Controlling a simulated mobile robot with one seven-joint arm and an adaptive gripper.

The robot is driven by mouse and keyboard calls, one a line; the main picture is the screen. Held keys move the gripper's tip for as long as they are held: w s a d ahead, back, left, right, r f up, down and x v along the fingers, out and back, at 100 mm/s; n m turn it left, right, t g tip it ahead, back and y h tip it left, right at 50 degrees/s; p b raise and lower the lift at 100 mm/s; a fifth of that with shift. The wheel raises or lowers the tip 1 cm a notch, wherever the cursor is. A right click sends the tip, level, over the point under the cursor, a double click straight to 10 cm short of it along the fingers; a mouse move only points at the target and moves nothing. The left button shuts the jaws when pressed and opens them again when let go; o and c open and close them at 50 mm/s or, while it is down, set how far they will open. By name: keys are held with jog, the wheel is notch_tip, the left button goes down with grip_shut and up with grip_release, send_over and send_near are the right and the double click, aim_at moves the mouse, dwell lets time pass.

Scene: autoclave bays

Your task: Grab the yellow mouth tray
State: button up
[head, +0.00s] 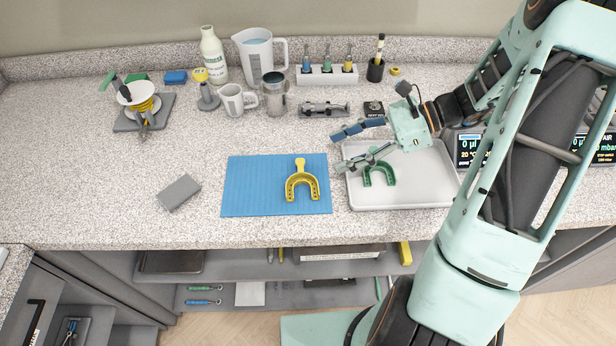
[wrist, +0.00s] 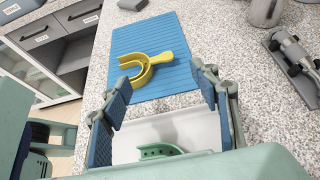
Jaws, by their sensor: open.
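The yellow mouth tray (head: 301,182) is U-shaped with a short handle and lies on the right part of the blue ribbed mat (head: 250,190). In the head view its handle points to the back. It also shows in the wrist view (wrist: 146,68), ahead of my fingers, with its handle pointing right. My gripper (head: 338,151) is open and empty, above the left part of the white tray, to the right of the yellow mouth tray and apart from it. In the wrist view the two blue-padded fingers (wrist: 163,92) stand wide apart.
A green mouth tray (head: 380,173) lies in the white tray (head: 420,196), partly under my gripper. A grey block (head: 179,192) lies left of the mat. A mug (head: 234,101), jug (head: 259,57), bottle (head: 213,56) and rack (head: 327,74) stand along the back. The counter before the mat is clear.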

aim_at(301, 166)
jog(key=x, duration=0.9)
jog(key=shift+a+f, duration=0.1)
jog(key=shift+f, duration=0.05)
jog(key=shift+c, duration=0.2)
jog(key=c, duration=1.1)
jog(key=shift+c, duration=0.2)
